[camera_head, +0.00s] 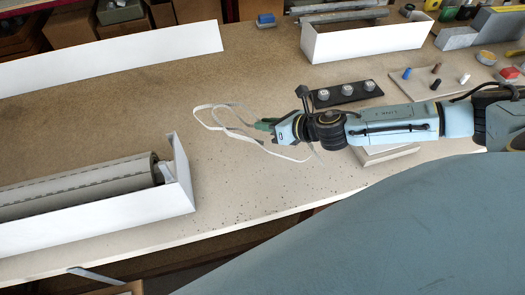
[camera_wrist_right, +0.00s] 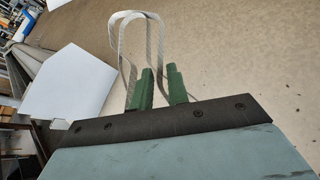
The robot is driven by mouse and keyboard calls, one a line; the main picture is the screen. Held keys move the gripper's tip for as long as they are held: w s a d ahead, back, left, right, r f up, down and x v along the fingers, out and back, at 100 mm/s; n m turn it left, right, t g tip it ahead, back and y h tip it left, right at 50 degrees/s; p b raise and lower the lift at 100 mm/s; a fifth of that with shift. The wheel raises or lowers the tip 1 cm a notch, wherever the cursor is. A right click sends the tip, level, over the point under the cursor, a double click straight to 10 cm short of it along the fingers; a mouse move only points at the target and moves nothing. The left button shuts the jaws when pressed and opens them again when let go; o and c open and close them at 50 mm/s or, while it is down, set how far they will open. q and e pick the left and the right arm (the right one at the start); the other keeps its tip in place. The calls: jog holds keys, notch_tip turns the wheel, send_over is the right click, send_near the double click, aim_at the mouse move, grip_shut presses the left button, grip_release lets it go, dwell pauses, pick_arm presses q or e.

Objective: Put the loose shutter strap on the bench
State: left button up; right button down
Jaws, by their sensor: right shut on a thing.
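The loose shutter strap (camera_head: 207,122) is a thin pale band bent into loops, in the middle of the head view. My right gripper (camera_head: 262,125), with green fingers, is shut on the strap, and the loops stick out beyond and below the fingers. In the right wrist view the strap (camera_wrist_right: 122,35) rises in a loop above the green fingertips (camera_wrist_right: 162,84). The bench (camera_head: 230,190) is a wide beige surface under the gripper. I cannot tell whether the strap touches it. My left gripper is not in view.
A white shutter box (camera_head: 95,232) with a grey rolled shutter (camera_head: 80,187) stands at the left. A white box (camera_head: 365,42), a black holder with knobs (camera_head: 345,94) and a board with coloured pegs (camera_head: 432,80) lie at the back and right. The bench middle is clear.

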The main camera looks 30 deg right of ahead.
notch_tip(320, 180, down, 4)
jog(key=shift+r+b, duration=0.1)
jog(key=shift+b, duration=0.45)
jog(key=shift+f+b, duration=0.95)
jog(key=shift+f, duration=1.45)
jog(key=shift+r, duration=0.1)
jog(key=c, duration=1.4)
grip_release()
jog(key=shift+o, duration=0.2)
